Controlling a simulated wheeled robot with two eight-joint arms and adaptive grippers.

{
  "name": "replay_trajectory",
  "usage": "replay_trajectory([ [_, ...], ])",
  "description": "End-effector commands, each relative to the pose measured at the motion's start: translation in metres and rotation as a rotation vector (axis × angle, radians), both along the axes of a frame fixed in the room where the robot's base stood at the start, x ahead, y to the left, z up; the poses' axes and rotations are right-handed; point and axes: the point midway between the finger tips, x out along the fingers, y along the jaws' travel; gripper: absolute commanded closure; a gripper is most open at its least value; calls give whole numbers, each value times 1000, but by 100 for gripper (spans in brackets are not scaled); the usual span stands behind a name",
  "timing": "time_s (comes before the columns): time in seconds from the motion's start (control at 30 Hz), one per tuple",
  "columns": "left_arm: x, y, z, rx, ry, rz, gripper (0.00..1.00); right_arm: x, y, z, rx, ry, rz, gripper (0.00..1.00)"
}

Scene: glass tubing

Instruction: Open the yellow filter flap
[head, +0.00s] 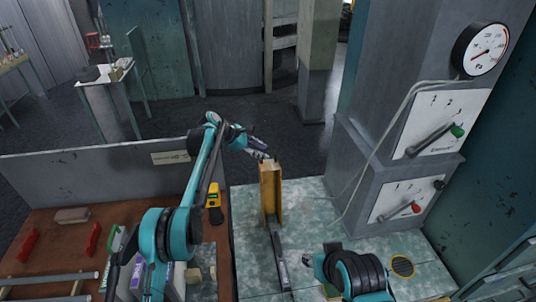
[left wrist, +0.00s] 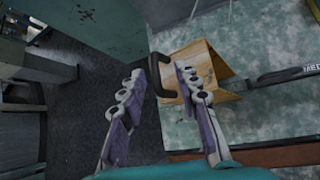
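The yellow filter flap (head: 271,195) stands upright as a tall, folded yellow piece at the back of the pale green worktop. In the left wrist view the flap (left wrist: 212,72) shows from close up, with a dark curved handle (left wrist: 160,60) at its left edge. My left gripper (head: 262,152) is at the top of the flap. Its fingers (left wrist: 160,75) are apart, with the handle between or just beyond the tips; contact cannot be told.
A dark bar (head: 280,262) runs forward from the flap. A grey cabinet with levers (head: 398,205) and a gauge (head: 480,50) stands right. A yellow meter (head: 214,203) lies on the brown bench at left. Open floor lies behind the flap.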

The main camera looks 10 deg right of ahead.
Motion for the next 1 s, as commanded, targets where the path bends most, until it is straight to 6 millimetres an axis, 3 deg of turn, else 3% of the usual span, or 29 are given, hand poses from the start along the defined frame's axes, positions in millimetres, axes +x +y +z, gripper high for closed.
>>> replay_trajectory([
  [0.2,-10,32,32,1,0,2,68,0,0,0,0,0,0,60],
  [0.33,-14,43,42,1,0,-1,68,0,0,0,0,0,0,60],
  [0.83,-17,49,49,7,-8,-5,68,0,0,-2,0,0,0,60],
  [1.0,-34,62,54,72,-83,-44,68,0,0,-17,0,0,0,60],
])
